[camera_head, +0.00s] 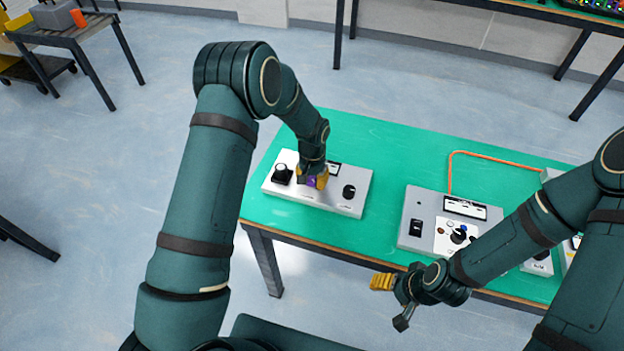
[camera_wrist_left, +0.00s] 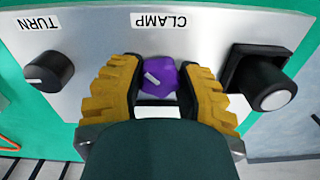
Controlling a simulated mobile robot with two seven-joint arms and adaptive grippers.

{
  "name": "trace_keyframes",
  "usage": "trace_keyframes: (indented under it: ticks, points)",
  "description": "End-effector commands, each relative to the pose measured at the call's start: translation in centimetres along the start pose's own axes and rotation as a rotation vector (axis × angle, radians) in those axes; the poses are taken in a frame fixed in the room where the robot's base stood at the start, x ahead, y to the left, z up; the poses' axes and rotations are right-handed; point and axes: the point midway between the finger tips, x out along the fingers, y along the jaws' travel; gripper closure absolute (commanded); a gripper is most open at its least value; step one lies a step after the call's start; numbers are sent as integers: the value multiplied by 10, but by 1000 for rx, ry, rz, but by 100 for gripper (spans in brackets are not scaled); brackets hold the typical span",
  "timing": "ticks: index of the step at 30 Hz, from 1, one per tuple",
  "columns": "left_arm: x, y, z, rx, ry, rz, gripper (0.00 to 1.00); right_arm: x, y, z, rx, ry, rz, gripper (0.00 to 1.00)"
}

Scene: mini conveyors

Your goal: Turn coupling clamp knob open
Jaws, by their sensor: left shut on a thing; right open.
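The purple clamp knob (camera_wrist_left: 160,77) sits on the white panel (camera_wrist_left: 195,38) below the label "CLAMP". My left gripper (camera_wrist_left: 158,88) is shut on the knob, with a yellow ridged finger on either side of it. In the head view only a little purple of the knob (camera_head: 312,183) shows between the fingers of my left gripper (camera_head: 313,181). A white mark on the knob's face points slantwise. My right gripper (camera_head: 391,303) is open and empty, in front of the table's near edge.
On the panel, a black "TURN" knob (camera_wrist_left: 49,71) and a black push-button (camera_wrist_left: 263,79) flank the clamp knob. A grey control box (camera_head: 426,206) stands to the right on the green table (camera_head: 385,150), with an orange cable behind it.

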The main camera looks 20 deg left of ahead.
Motion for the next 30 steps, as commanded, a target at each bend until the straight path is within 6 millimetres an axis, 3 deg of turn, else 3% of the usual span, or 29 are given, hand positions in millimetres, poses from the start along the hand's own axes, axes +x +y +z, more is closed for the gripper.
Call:
trace_keyframes:
  ticks: [7,8,9,10,22,30]
  points:
    - [-1,2,-2,1,7,2,100,0,0,0,0,0,0,33]
    - [-1,2,-2,1,7,2,51,0,0,0,0,0,0,33]
    - [-1,2,-2,1,7,2,37,0,0,0,0,0,0,33]
    - [-1,1,-2,1,6,2,31,0,0,0,0,0,0,33]
    - [-7,0,-1,1,5,0,31,0,0,0,0,0,0,33]
    - [-54,1,-2,2,9,0,31,0,0,0,0,0,0,33]
